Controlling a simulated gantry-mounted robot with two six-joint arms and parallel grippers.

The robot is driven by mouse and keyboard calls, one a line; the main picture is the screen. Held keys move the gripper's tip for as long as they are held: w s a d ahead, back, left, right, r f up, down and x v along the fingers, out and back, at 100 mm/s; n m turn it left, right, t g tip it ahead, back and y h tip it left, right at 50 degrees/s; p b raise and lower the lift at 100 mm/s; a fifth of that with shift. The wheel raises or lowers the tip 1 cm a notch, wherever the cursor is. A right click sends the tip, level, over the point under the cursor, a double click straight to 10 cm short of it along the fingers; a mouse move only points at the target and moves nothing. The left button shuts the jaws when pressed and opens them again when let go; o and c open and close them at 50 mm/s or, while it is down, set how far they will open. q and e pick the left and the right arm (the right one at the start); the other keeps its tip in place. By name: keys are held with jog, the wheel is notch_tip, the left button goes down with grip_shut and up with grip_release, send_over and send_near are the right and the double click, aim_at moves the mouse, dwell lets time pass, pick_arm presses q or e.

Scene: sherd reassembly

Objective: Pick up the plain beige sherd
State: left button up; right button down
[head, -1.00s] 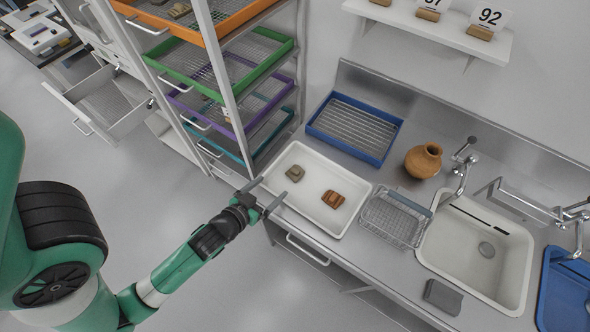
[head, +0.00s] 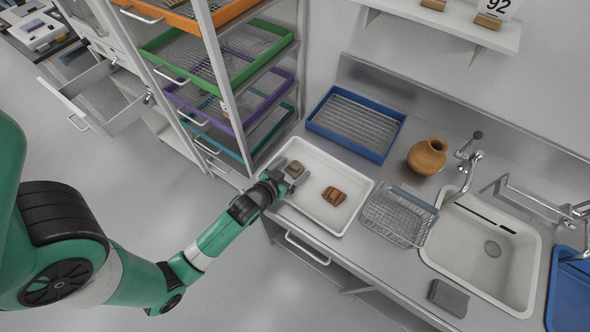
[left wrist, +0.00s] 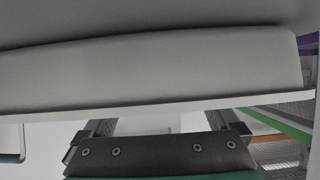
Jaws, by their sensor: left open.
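The plain beige sherd (head: 295,169) lies in the white tray (head: 338,222), near its left end in the head view. A reddish-brown sherd (head: 334,196) lies to its right in the same tray. My left gripper (head: 291,171) is open over the tray's left side, with its fingers close about the beige sherd. I cannot tell whether they touch it. In the left wrist view my gripper (left wrist: 160,128) is partly covered by a large pale surface, and no sherd can be seen.
A blue rack tray (head: 356,122) is behind the white tray. A wire basket (head: 398,216), clay jar (head: 427,157) and sink (head: 478,252) are to the right. A shelf of coloured drawers (head: 215,60) stands close on the left.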

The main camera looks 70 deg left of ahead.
aim_at(292, 173)
pick_arm(q)
jog(key=c, duration=1.4)
jog(key=shift+r, duration=0.2)
grip_shut()
jog(key=shift+r+p, duration=0.35)
jog(key=shift+p, duration=0.05)
jog(key=r, duration=0.1)
jog(key=r+p, duration=0.1)
jog(key=r, duration=0.1)
jog(key=shift+s+d+p, duration=0.1)
jog(key=shift+s+p, duration=0.1)
jog(key=shift+p, duration=0.1)
jog(key=a+r+p+v, duration=0.1)
jog(key=p+v, duration=0.1)
jog(key=v, duration=0.6)
jog(key=s+a+r+p+v, duration=0.1)
jog(key=a+p+v, duration=0.1)
jog(key=v, duration=0.6)
